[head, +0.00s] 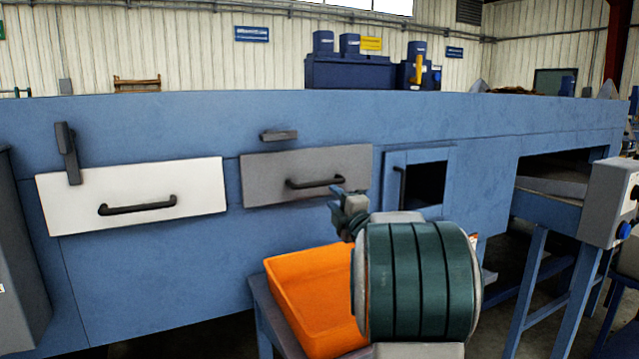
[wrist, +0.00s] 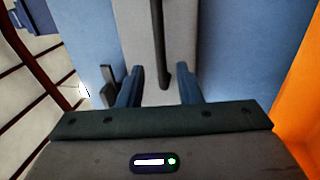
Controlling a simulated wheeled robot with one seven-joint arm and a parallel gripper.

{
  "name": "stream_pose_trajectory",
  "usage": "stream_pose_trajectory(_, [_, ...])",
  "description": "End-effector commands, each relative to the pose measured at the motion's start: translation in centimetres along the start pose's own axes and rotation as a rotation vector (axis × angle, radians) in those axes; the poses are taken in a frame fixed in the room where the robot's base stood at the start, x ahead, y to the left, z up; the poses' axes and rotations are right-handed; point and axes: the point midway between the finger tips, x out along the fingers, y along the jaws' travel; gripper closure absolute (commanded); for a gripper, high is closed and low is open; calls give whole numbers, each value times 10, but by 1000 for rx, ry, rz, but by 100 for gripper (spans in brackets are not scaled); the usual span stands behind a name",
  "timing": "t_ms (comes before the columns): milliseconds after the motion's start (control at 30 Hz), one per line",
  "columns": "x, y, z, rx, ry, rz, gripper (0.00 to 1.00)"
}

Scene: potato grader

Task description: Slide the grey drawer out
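The grey drawer (head: 262,180) is in the middle of the blue machine's side, its front about flush with the panel. Its black bar handle (head: 312,184) runs across the front. A dark latch (head: 279,136) lies level just above the drawer, clear of its front. My gripper (head: 342,200) is by the right end of the handle. In the wrist view, the fingers (wrist: 160,75) are open, with one end of the black handle (wrist: 158,40) showing between them against the grey drawer front (wrist: 184,35). I see no grip; whether the fingers touch the handle cannot be told.
A white drawer (head: 70,200) is at the left, with an upright latch (head: 67,153) over its top edge. An orange crate (head: 310,300) stands on a stand below the grey drawer. A framed opening (head: 425,183) is just right of the drawer. A grey control box (head: 609,200) is far right.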

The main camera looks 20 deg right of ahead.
Motion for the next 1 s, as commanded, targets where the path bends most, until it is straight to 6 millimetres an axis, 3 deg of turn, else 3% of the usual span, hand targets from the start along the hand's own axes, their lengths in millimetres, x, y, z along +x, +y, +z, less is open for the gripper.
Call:
stream_pose_trajectory(200, [47, 1, 0, 1, 0, -1, 68])
stream_pose_trajectory(400, [77, 1, 0, 1, 0, -1, 68])
stream_pose_trajectory(600, [90, 1, 0, 1, -2, 0, 68])
stream_pose_trajectory(900, [92, 0, 0, 2, -2, -1, 68])
stream_pose_trajectory(1000, [92, 0, 0, 2, -2, -1, 93])
